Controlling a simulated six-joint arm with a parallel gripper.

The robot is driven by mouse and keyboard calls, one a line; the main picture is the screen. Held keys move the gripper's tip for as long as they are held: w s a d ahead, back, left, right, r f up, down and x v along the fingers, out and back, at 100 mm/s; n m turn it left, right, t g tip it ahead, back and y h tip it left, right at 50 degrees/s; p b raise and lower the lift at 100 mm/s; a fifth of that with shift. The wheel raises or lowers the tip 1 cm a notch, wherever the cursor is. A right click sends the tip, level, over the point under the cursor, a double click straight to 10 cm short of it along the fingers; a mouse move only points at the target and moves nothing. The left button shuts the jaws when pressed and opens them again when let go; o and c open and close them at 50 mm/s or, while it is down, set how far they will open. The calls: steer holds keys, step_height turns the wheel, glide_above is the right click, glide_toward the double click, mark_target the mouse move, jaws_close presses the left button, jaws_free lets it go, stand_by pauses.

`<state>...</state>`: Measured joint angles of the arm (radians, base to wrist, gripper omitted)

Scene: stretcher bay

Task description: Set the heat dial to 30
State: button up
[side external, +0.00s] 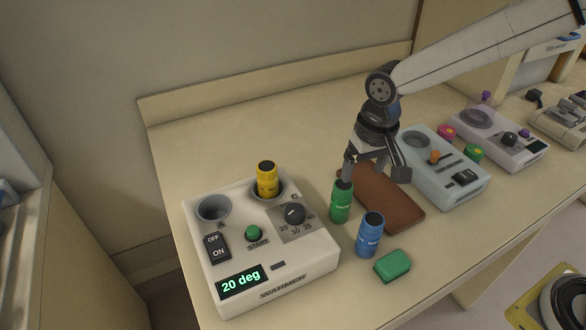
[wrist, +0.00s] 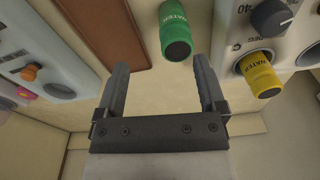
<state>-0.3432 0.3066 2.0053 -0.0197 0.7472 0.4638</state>
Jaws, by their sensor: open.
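The heat dial (side external: 295,213) is a black knob on the right part of the white warmer (side external: 262,285). Numbers including 20, 25, 30 and 40 ring it, and its white mark points to the left side. The green display (side external: 241,282) reads "20 deg". In the wrist view the dial (wrist: 271,17) is at the upper right, beside the number 40. My gripper (side external: 376,176) is above the table behind the green bottle, to the right of the dial. In the wrist view my gripper (wrist: 163,82) is open with nothing between its fingers.
A green bottle (side external: 341,201) and a blue bottle (side external: 369,235) stand right of the warmer. A yellow bottle (side external: 267,180) stands in a warmer well. A brown pad (side external: 390,203) lies under my gripper. A green block (side external: 392,266) lies in front. Other devices stand farther right.

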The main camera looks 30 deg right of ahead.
steer(key=r+m+g, duration=0.1)
steer(key=r, duration=0.1)
glide_above(294, 209)
steer(key=shift+a+h, duration=0.2)
steer(key=shift+h, duration=0.2)
steer(key=shift+f, duration=0.1)
steer(key=shift+d+f, duration=0.2)
steer(key=shift+f, duration=3.7)
jaws_close()
